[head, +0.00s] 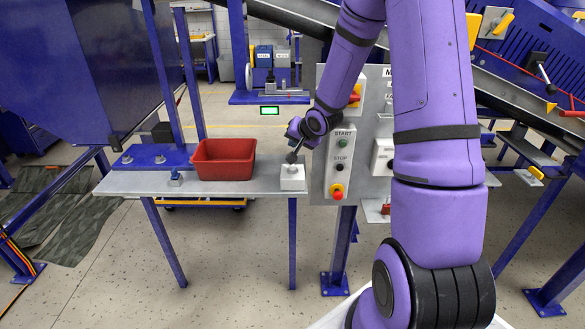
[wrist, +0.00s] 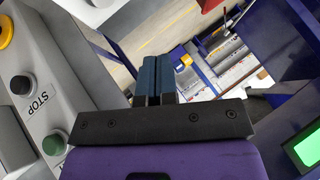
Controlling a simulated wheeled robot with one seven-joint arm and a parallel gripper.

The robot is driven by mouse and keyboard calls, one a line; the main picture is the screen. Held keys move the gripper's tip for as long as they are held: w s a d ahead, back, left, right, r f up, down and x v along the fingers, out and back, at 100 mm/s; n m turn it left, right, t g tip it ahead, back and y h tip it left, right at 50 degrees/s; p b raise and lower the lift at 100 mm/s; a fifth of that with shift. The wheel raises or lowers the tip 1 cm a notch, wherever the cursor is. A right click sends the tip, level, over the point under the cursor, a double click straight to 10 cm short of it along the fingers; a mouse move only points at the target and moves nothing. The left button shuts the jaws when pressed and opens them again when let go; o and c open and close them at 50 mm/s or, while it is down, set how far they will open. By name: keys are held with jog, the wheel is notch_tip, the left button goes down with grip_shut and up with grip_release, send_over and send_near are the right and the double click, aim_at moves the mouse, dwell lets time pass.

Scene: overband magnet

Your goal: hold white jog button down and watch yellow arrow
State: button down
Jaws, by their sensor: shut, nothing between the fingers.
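The white jog button (head: 292,168) sits on top of a small white box (head: 292,182) at the right end of the grey bench. My gripper (head: 291,157) is shut and empty, with its tips pointing down just above or at the button. I cannot tell whether they touch. In the wrist view the two blue fingers (wrist: 160,76) are side by side, and the button cannot be made out.
A control panel with START, STOP and a red button (head: 341,165) stands close right of the white box. A red bin (head: 223,159) sits on the bench (head: 240,186) to the left. A small green display (head: 269,110) is behind. My arm covers part of the right side.

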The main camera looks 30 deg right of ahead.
aim_at(294, 167)
jog(key=shift+f, duration=2.85)
jog(key=shift+f, duration=0.4)
jog(key=shift+f, duration=0.5)
dwell(4.2)
